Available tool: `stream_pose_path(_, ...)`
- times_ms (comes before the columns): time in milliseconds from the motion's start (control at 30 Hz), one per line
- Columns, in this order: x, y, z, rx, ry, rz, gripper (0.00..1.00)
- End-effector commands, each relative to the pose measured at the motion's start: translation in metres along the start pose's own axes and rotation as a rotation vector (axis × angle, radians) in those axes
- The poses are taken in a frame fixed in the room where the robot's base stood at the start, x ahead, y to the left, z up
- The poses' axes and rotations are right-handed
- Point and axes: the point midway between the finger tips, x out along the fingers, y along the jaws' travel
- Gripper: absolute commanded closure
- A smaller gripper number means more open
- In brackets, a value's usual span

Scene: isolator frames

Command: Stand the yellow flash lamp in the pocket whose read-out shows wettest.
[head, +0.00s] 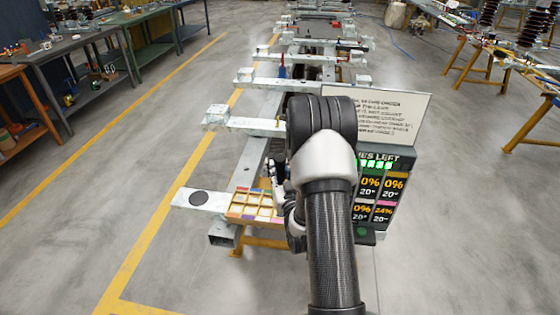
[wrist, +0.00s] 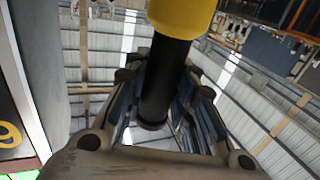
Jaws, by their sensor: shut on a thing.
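My gripper (wrist: 160,85) is shut on the flash lamp in the wrist view. The lamp's yellow head (wrist: 182,14) is at the top edge and its black body (wrist: 165,80) runs down between the fingers. In the head view my arm hides the lamp and most of the gripper. A shallow pocketed tray (head: 234,214) with coloured labels lies on the steel frame, left of my arm; its right part is hidden. The read-out board (head: 378,158) stands right of my arm. Its visible read-outs show several 0% and one 24% at lower right, under a pink bar. Other read-outs may be hidden.
A white text sign (head: 408,108) stands above the board. Steel cross-beams (head: 258,122) run away behind the tray. Workbenches (head: 80,60) line the left; the floor between is clear.

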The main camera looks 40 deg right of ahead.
Motion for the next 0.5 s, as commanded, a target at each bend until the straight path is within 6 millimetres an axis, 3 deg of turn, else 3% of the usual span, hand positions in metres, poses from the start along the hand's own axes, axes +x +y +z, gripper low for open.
stream_pose_path(333, 0.001, 0.0, 0.021, -0.001, 0.01, 0.0, 1.0)
stream_pose_path(500, 0.001, 0.0, 0.045, -0.001, 0.008, 0.0, 1.0)
